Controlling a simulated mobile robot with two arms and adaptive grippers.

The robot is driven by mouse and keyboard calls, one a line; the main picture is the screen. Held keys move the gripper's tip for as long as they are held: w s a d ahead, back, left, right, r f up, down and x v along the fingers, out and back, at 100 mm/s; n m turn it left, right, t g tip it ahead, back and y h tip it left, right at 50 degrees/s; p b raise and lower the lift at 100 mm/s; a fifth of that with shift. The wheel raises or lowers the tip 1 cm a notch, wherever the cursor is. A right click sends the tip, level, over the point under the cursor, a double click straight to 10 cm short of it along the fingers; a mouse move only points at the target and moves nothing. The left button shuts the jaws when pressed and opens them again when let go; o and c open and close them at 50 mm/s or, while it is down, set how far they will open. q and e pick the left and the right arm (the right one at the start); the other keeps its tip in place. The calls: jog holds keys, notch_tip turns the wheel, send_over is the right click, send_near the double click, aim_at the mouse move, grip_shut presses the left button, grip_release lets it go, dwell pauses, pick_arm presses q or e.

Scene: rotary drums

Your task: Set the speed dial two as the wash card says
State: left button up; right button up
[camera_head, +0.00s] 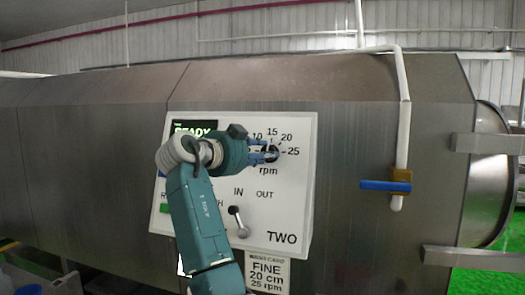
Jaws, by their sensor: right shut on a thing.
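The speed dial (271,154) is on the upper right of the white control panel (296,202) marked TWO. Rpm marks 10, 15, 20 and 25 show around it. My right gripper (268,153) is shut on the dial and hides much of it, so its pointer cannot be read. The wash card (267,275) below the panel reads FINE, 20 cm, 25 rpm. My left gripper is not in view.
A lever (238,221) with a dark knob sits below the IN and OUT labels. A blue valve handle (385,186) on a white pipe is to the right. The large metal drum (355,120) fills the background.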

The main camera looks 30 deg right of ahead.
jog(key=m+p, duration=0.1)
jog(key=r+m+g+p, duration=0.1)
jog(key=m, duration=0.1)
jog(key=m+y+p, duration=0.1)
jog(key=m, duration=0.1)
jog(key=shift+d+r+g+p, duration=0.1)
jog(key=shift+r+g+p, duration=0.2)
jog(key=shift+r+p, duration=0.1)
jog(key=m+y+p, duration=0.1)
jog(key=m+p, duration=0.2)
jog(key=m, duration=0.1)
jog(key=shift+w+g+p, duration=0.1)
jog(key=shift+g+p, duration=0.2)
jog(key=shift+p, duration=0.05)
jog(key=m, duration=0.1)
jog(key=m+y+p, duration=0.2)
jog(key=m, duration=0.1)
jog(key=shift+d+f, duration=0.1)
jog(key=shift+f, duration=0.15)
jog(key=shift+f+m+y+p, duration=0.3)
jog(key=shift+m+y, duration=0.2)
jog(key=shift+m, duration=0.2)
jog(key=shift+f, duration=0.1)
